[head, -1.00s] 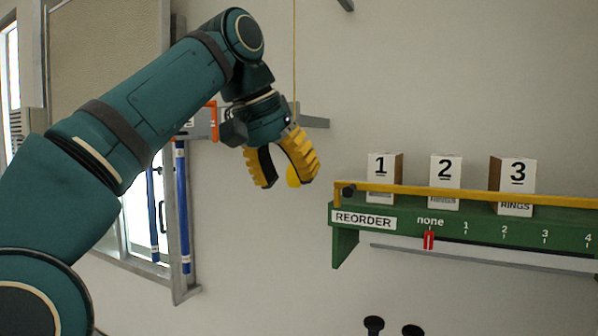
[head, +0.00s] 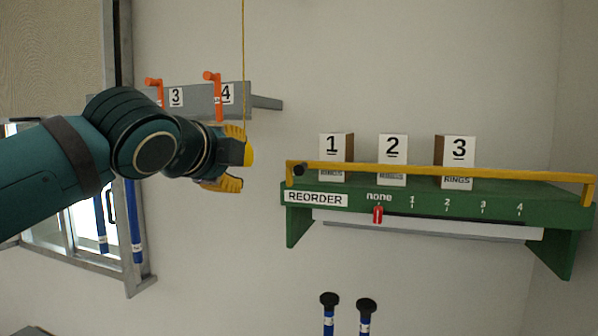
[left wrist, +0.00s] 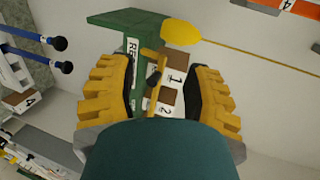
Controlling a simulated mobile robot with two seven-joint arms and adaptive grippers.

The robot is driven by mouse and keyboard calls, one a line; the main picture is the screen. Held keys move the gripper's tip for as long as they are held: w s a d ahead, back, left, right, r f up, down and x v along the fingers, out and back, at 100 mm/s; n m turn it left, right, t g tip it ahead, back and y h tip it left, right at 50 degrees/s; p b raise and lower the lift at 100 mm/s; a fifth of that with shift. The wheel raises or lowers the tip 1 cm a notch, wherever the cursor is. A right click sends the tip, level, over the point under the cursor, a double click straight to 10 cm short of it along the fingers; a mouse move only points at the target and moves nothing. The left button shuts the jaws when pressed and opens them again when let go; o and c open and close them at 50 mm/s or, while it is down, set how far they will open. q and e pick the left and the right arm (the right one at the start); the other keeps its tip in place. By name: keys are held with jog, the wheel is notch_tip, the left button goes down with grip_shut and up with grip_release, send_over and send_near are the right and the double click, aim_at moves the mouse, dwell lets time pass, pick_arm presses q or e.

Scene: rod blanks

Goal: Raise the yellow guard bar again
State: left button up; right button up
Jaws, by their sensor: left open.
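The yellow guard bar (head: 400,168) lies level across the front of the green shelf (head: 400,200), in front of the white-faced boxes. A dark pivot knob (head: 298,169) is at its left end. My left gripper (head: 236,160) is open, left of the shelf and apart from the bar. In the left wrist view the bar (left wrist: 150,90) and shelf (left wrist: 130,35) show between and beyond the open fingers (left wrist: 163,88). A yellow ball (left wrist: 181,32) on a cord hangs close to the gripper. My right gripper is not in view.
Boxes 1 (head: 332,146), 2 (head: 392,148) and 3 (head: 459,150) stand on the shelf behind the bar. A red slider (head: 378,214) sits at "none". Orange hooks (head: 213,95) on a grey rail are behind the arm. Black-topped blue rods (head: 329,300) stand below.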

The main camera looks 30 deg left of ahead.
aim_at(296, 169)
pick_arm(q)
jog(key=s+d+f+m+t+h, duration=0.15)
jog(key=d+m+t+h, duration=0.35)
jog(key=m, duration=0.5)
jog(key=shift+g+y, duration=0.7)
jog(key=shift+y, duration=0.2)
jog(key=w, duration=0.4)
jog(key=w+b, duration=0.1)
jog(key=w, duration=0.4)
jog(key=w+f, duration=0.1)
jog(key=w, duration=0.4)
jog(key=shift+a, duration=0.1)
jog(key=shift+r, duration=0.1)
grip_shut()
